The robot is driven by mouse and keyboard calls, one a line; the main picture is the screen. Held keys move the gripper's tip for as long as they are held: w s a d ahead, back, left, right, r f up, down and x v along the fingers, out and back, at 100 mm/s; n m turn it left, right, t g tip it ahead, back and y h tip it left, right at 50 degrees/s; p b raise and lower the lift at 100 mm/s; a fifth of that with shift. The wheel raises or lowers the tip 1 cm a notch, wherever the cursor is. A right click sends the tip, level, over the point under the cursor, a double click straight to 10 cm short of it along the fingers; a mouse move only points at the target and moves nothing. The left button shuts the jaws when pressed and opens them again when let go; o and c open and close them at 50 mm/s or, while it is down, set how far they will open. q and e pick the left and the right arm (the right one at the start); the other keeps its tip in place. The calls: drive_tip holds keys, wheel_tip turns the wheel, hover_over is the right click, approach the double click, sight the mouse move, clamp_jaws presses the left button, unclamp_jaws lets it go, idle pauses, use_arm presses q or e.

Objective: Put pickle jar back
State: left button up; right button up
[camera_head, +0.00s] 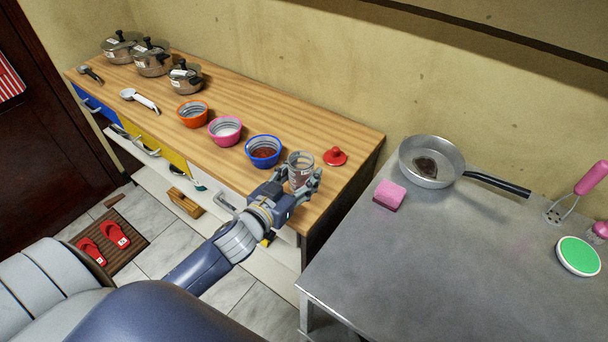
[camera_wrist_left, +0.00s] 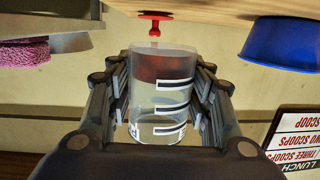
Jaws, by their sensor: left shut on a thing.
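A clear glass jar (camera_head: 300,160) with dark red contents and printed level marks is held in my left gripper (camera_head: 305,182). In the left wrist view, which shows the room upside down, the fingers close around both sides of the jar (camera_wrist_left: 162,95). The jar is upright and its top looks open. I cannot tell whether its base touches the counter. A red lid with a knob (camera_head: 335,156) lies on the wooden counter (camera_head: 345,125) just right of the jar; a red knobbed piece (camera_wrist_left: 154,18) also shows behind the jar in the wrist view. My right gripper is not in view.
Blue (camera_head: 263,150), pink (camera_head: 225,130) and orange (camera_head: 193,113) bowls stand left of the jar; the blue one is close. Several lidded pots (camera_head: 152,58) stand farther left. A metal table (camera_head: 430,260) at right holds a pan (camera_head: 430,160) and a pink sponge (camera_head: 389,195).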

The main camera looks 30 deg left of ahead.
use_arm(q)
drive_tip(key=w, duration=0.2)
drive_tip(key=shift+w+a+f, duration=0.2)
drive_tip(key=shift+w+a, duration=0.15)
drive_tip(key=shift+w, duration=0.05)
drive_tip(key=shift+f, duration=1.7)
drive_tip(key=shift+f, duration=0.15)
drive_tip(key=o, duration=1.1)
drive_tip(key=shift+o, duration=0.2)
drive_tip(key=shift+s, duration=0.2)
drive_tip(key=s+r+b, duration=0.1)
drive_tip(key=s+r, duration=0.1)
drive_tip(key=s, duration=0.9)
drive_tip(key=shift+s+a, duration=0.3)
drive_tip(key=shift+a, duration=0.1)
